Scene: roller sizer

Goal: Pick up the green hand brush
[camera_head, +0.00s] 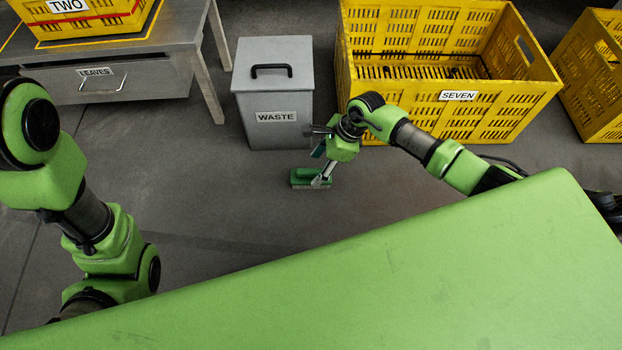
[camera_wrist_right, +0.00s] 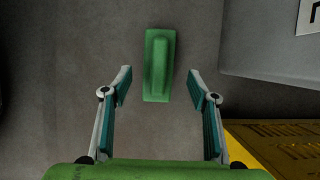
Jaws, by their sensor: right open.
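The green hand brush (camera_head: 308,178) lies on the grey floor in front of the waste bin. In the right wrist view the brush (camera_wrist_right: 158,65) lies lengthwise, a little beyond and between the fingertips. My right gripper (camera_head: 322,178) points down at the brush and partly covers its right end in the head view. In the wrist view the right gripper (camera_wrist_right: 160,86) is open, with one finger on each side and a gap to the brush on both sides. I see no contact. My left arm shows at the left, but its gripper is out of view.
A grey bin marked WASTE (camera_head: 274,136) stands just behind the brush. A yellow crate marked SEVEN (camera_head: 500,124) stands to its right, near my right arm. A metal table (camera_head: 150,55) with a LEAVES drawer is at upper left. The floor left of the brush is clear.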

